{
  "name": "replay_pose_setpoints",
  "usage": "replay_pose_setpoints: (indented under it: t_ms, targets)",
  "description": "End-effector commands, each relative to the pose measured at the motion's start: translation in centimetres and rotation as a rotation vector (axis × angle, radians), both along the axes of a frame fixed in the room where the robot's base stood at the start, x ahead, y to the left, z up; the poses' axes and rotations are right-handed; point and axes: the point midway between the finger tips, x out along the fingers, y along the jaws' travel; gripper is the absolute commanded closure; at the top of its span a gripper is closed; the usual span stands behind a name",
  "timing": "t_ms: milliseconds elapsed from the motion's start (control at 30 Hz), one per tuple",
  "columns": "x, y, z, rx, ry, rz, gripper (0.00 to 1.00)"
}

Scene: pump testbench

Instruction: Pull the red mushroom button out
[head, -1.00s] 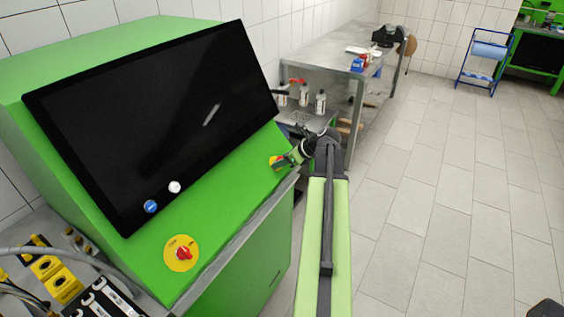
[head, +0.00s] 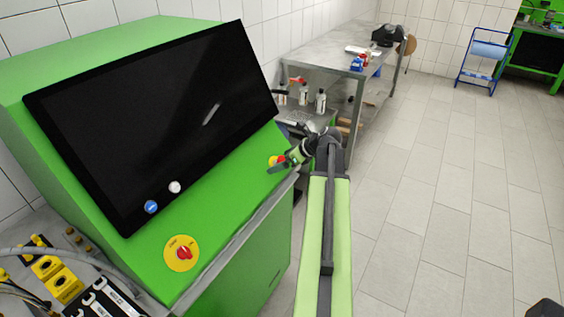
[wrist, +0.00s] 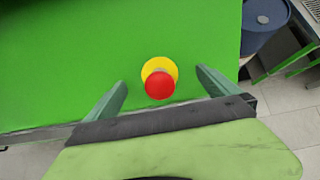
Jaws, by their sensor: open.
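The red mushroom button (wrist: 160,86) stands on a round yellow plate (wrist: 158,66) on the green console (wrist: 60,70). In the head view the red button (head: 281,159) shows small, partly hidden by my gripper, at the console's right end. My gripper (wrist: 161,78) is open and empty. In the wrist view one finger is left of the button and one right of it, with visible gaps on both sides. I cannot tell how far the fingertips are from the panel. In the head view my gripper (head: 277,167) is close to the button.
A red rotary knob on a yellow disc (head: 181,253) sits lower left on the console. A large black screen (head: 150,125) rises behind it, with blue and white buttons at its lower edge. A metal workbench (head: 330,65) with bottles stands beyond.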

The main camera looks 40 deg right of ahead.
Motion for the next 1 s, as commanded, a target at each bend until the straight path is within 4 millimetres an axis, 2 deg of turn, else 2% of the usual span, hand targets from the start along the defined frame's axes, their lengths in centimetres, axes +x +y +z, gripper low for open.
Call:
replay_pose_setpoints:
  t_ms: [167, 833, 1000]
  targets:
    - [-0.3, -0.1, 0.5, 0.000, 0.000, 0.000, 0.00]
    - [-4.6, -1.1, 4.8, 0.000, -0.001, -0.001, 0.00]
    - [-5.0, -1.2, 4.8, 0.000, 0.000, 0.001, 0.00]
